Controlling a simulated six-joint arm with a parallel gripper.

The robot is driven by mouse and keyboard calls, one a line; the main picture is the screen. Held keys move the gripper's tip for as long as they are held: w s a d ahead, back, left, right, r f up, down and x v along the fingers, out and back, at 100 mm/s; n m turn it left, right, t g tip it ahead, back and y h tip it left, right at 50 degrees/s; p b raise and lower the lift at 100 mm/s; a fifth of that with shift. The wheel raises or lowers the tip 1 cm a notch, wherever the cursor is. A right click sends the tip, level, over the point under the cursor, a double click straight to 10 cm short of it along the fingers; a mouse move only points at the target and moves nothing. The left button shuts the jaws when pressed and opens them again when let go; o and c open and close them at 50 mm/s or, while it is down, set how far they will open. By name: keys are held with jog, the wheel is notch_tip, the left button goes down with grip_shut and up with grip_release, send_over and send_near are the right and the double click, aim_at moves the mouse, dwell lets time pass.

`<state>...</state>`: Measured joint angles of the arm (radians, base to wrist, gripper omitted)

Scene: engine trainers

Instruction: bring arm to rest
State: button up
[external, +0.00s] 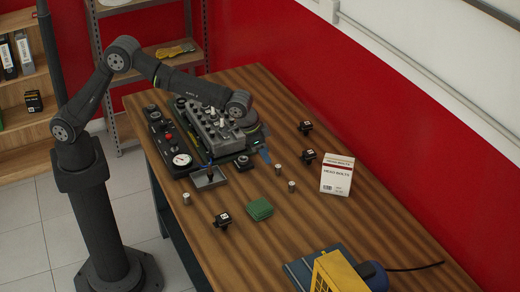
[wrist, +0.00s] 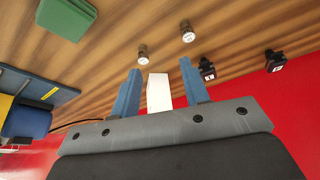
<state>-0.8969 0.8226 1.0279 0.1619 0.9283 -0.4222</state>
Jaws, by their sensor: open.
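My gripper (external: 265,157) is over the workbench, just right of the grey engine block (external: 208,128). Its blue fingers are partly hidden by my wrist in the external view. In the wrist view my gripper (wrist: 160,65) has its two blue fingers spread apart with nothing held. The white head bolts box (wrist: 158,92) shows between the fingers there, but in the external view this box (external: 336,175) stands on the bench well apart from them. My arm reaches from its column at the left, over the engine block.
A control panel with a gauge (external: 181,160) lies left of the block. Small metal cylinders (external: 291,186), black parts (external: 222,220) and a green block (external: 260,209) lie on the wooden bench (external: 370,230). A yellow and blue item (external: 335,272) is at the front. A red wall is behind.

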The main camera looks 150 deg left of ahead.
jog(key=s+a, duration=0.1)
jog(key=s, duration=0.6)
jog(key=s+a+f, duration=0.2)
jog(key=a, duration=0.1)
jog(key=s+a+f, duration=0.1)
jog(key=a+f, duration=0.1)
jog(key=a, duration=0.1)
jog(key=s+a+f, duration=0.2)
jog(key=a+f, duration=0.1)
jog(key=shift+s+a, duration=0.25)
jog(key=shift+s, duration=0.05)
jog(key=shift+s+a+f, duration=0.15)
jog(key=shift+a+f, duration=0.05)
jog(key=shift+f, duration=0.6)
